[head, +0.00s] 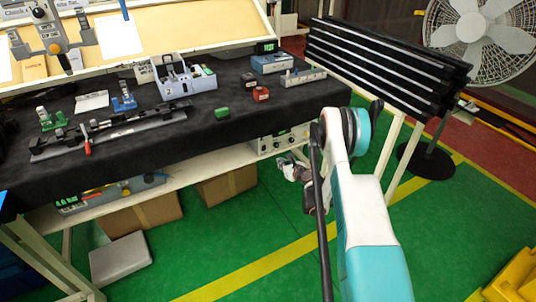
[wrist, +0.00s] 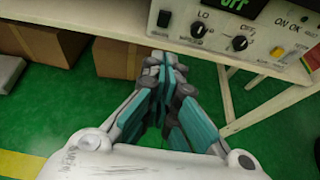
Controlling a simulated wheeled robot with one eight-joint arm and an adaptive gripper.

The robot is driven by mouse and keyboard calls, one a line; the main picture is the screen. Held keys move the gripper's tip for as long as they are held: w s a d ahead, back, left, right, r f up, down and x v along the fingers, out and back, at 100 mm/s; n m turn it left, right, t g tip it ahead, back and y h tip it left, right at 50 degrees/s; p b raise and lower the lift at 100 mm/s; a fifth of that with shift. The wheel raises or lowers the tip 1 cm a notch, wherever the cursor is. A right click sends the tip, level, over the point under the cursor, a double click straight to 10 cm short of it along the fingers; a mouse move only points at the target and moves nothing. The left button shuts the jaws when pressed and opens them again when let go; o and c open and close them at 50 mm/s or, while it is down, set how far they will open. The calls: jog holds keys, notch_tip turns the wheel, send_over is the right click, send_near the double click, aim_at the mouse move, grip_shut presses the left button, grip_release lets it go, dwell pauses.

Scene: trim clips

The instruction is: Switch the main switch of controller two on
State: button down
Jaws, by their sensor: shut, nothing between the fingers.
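A pale controller box (wrist: 222,35) fills the top right of the wrist view. It has a dark display with green characters that look like "off" (wrist: 232,4), and two black knobs: one (wrist: 198,30) under "LO", one (wrist: 240,43) beside what looks like "OFF". The same box (head: 262,146) appears to sit on the lower shelf under the bench in the head view. Its number is not readable, and I cannot tell which control is the main switch. My gripper (wrist: 166,65) is shut and empty, below and left of the panel, apart from the knobs.
Another unit with a green display (head: 68,205) is on the lower shelf at left. Cardboard boxes (head: 228,186) stand under the shelf. The black-covered bench (head: 190,135) holds several small devices. A black rail rack (head: 385,65) and a fan (head: 470,30) are at right. Green floor in front is open.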

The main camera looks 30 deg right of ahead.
jog(key=b, duration=0.4)
send_near(264, 150)
notch_tip(264, 150, down, 4)
jog(key=w, duration=0.1)
jog(key=shift+w+r+b, duration=0.2)
jog(key=shift+w+r, duration=0.05)
jog(key=shift+w, duration=0.45)
jog(key=shift+w+r+b, duration=0.15)
jog(key=shift+w+r, duration=0.15)
jog(key=shift+w, duration=0.35)
jog(key=shift+w+r+b, duration=0.2)
jog(key=shift+w+r, duration=0.05)
jog(key=shift+w, duration=0.45)
